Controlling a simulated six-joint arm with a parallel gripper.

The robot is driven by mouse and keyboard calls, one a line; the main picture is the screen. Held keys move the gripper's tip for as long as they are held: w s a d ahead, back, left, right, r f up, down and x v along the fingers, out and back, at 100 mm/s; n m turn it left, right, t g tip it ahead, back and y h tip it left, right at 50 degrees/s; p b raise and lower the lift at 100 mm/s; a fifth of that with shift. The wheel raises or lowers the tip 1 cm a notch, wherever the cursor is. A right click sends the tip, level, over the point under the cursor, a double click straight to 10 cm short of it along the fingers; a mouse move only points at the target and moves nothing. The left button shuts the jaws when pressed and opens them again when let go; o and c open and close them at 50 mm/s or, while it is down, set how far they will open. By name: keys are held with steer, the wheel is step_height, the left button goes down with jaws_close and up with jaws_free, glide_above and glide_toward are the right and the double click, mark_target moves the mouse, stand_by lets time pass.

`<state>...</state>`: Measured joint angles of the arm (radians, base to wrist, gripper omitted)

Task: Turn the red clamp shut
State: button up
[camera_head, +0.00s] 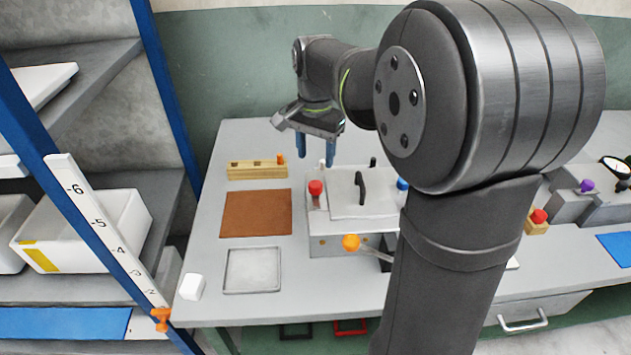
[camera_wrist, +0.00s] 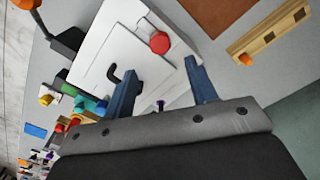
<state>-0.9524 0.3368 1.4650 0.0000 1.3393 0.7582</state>
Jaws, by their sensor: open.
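The press (camera_head: 335,244) is a pale box on the bench with a flat lid (camera_head: 345,206) and a black handle (camera_head: 362,187). The red clamp (camera_head: 316,187) has a round red knob and stands at the lid's left edge. It also shows in the wrist view (camera_wrist: 160,42), just beyond my fingertips and clear of them. My gripper (camera_head: 317,155) is open and empty, with blue fingers pointing down above the bench behind the press. In the wrist view my gripper (camera_wrist: 158,62) has its fingers spread wide. My arm hides the press's right side.
A wooden block (camera_head: 250,171) with an orange peg, a brown sheet (camera_head: 255,213) and a shallow tray (camera_head: 253,270) lie left of the press. An orange knob (camera_head: 351,242) juts out at the front. A blue knob (camera_head: 403,184) stands at the lid's right.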

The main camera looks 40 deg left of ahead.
mark_target(315, 183)
step_height(315, 183, down, 9)
steer(key=shift+f, duration=0.1)
stand_by(0.3)
steer(key=c, duration=1)
